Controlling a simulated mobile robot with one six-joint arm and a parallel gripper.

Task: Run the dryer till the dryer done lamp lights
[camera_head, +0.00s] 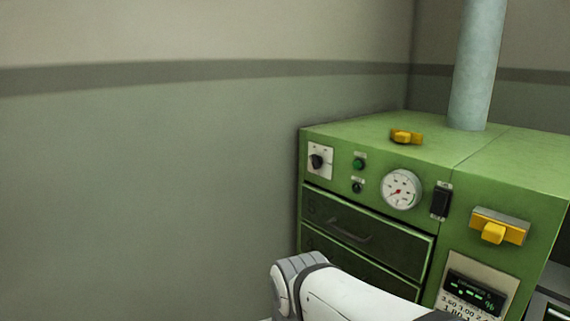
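The dryer appears to be the green cabinet (385,142) at the right in the head view. Its front has a black rotary knob (317,161) on a white plate, a green round button or lamp (359,163), and a dark round button or lamp (357,187) below that. A white gauge (402,189) with a red needle and a black rocker-like switch (441,201) are further right. The labels are too small to read, so I cannot tell which part is the done lamp. My gripper is out of view; only a white and grey piece of my arm shows at the bottom.
Two dark drawers (367,240) sit below the controls. A yellow handle (494,231) is at the right, above a lit display panel (474,298). A yellow part (406,137) and a pale pipe (476,70) are on top. The left side shows only bare wall (140,190).

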